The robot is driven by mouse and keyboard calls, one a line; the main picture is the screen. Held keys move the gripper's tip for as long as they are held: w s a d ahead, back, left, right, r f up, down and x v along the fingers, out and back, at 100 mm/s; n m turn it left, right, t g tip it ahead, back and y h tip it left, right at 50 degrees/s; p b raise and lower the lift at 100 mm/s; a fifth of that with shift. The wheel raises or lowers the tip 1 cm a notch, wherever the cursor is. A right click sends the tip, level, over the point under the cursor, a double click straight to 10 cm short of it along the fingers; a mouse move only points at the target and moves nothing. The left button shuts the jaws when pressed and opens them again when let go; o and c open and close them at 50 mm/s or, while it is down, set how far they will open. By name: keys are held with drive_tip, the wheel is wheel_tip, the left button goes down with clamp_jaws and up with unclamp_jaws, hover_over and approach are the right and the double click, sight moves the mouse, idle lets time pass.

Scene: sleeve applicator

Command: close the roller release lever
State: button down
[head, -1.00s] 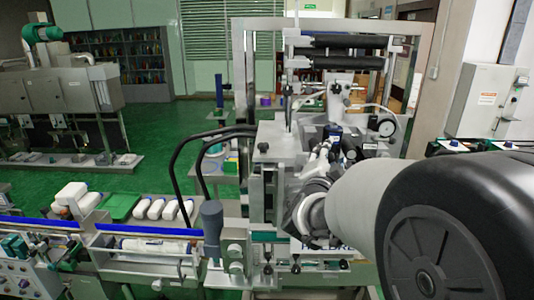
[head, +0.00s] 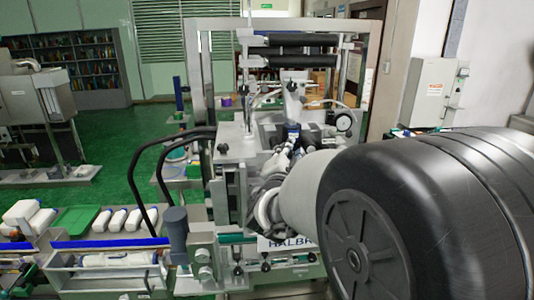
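I cannot pick out the roller release lever for certain; small dark and metal parts crowd the area below the rollers. My arm reaches in from the right and covers the machine's lower right part. My gripper (head: 284,158) is at the arm's far end, in front of those parts, small and partly hidden by my own wrist. I cannot see whether its fingers are apart or touch anything.
A conveyor with a blue rail (head: 110,243) runs at the lower left, with white bottles (head: 133,217) and a green tray (head: 76,219) behind it. A grey cylinder (head: 175,230) and black curved hoses (head: 140,165) stand left of the machine. A wall cabinet (head: 435,90) is at the right.

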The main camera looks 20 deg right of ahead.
drive_tip(key=shift+d+f+m+g+b, duration=0.1)
drive_tip(key=shift+f+m+g+b, duration=0.1)
drive_tip(key=shift+f+m+b, duration=0.5)
drive_tip(key=shift+d+f+m+g+b, duration=0.15)
drive_tip(key=shift+m+b, duration=0.25)
drive_tip(key=shift+b, duration=0.7)
drive_tip(key=shift+f+m+y+b, duration=0.4)
drive_tip(key=shift+m+y+b, duration=0.4)
drive_tip(key=shift+m, duration=0.4)
drive_tip(key=c, duration=1.4)
unclamp_jaws()
drive_tip(key=shift+g+h, duration=0.25)
drive_tip(key=shift+h, duration=0.05)
drive_tip(key=shift+c, duration=0.2)
drive_tip(key=shift+s+a+r, duration=0.1)
drive_tip(key=shift+s, duration=0.05)
drive_tip(key=v, duration=1.1)
drive_tip(key=shift+s+a, duration=0.15)
drive_tip(key=shift+s, duration=0.25)
